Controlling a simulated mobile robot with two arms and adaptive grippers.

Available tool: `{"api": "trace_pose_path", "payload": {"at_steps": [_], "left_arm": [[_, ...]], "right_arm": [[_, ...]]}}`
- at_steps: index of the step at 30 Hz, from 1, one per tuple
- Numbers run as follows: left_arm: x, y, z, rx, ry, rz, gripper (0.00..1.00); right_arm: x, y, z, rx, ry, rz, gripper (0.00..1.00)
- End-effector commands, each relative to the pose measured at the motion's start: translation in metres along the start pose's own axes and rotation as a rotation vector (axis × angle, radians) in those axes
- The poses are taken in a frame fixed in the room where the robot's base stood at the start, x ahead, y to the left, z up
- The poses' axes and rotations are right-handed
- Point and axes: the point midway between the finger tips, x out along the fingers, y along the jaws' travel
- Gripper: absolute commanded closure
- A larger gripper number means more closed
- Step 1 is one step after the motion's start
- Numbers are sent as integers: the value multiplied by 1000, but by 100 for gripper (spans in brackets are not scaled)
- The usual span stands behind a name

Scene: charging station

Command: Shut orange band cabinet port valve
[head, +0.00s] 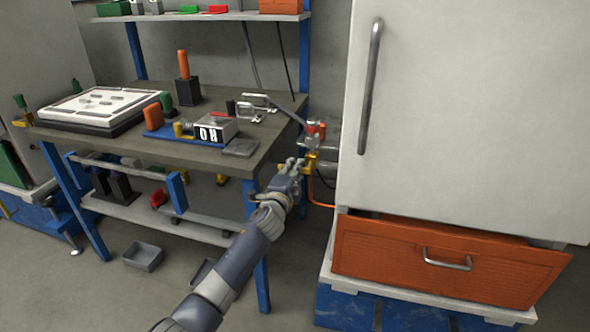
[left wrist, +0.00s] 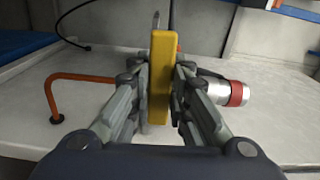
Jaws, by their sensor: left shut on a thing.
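The white cabinet (head: 455,120) with an orange band (head: 445,265) at its bottom stands at the right in the head view. A yellow valve handle (head: 311,163) shows at its left side, beside the workbench. My left gripper (head: 298,166) reaches it from below left. In the left wrist view, my left gripper (left wrist: 159,95) is shut on the yellow handle (left wrist: 160,60), which stands upright between the fingers. Behind it, a silver fitting with a red ring (left wrist: 236,93) sticks out to the right. The valve's body is mostly hidden. My right gripper is not in view.
The workbench (head: 150,150) stands left of the cabinet, with a blue leg (head: 258,240) close to my left arm. An orange pipe (head: 318,203) runs low near the valve; it also shows in the left wrist view (left wrist: 80,78). A grey bin (head: 143,256) sits on the floor.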

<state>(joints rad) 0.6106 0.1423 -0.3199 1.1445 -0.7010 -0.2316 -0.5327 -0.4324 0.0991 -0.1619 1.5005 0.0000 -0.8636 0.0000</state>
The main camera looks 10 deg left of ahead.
Motion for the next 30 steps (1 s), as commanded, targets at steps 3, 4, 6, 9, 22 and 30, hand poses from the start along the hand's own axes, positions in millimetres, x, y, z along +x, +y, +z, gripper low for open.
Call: {"api": "trace_pose_path", "payload": {"at_steps": [3, 4, 6, 9, 22, 30], "left_arm": [[0, -2, 0, 37, 1, 0, 100], [0, -2, 0, 44, 1, 0, 100], [0, -2, 0, 56, 0, 0, 100], [0, -2, 0, 67, 0, 0, 100], [0, -3, 0, 78, 0, -1, 74], [0, -3, 0, 71, 0, 0, 62]], "right_arm": [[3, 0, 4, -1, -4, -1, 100], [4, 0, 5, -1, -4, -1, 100], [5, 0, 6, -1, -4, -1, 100], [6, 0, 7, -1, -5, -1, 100], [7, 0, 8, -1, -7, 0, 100], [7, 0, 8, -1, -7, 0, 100]]}}
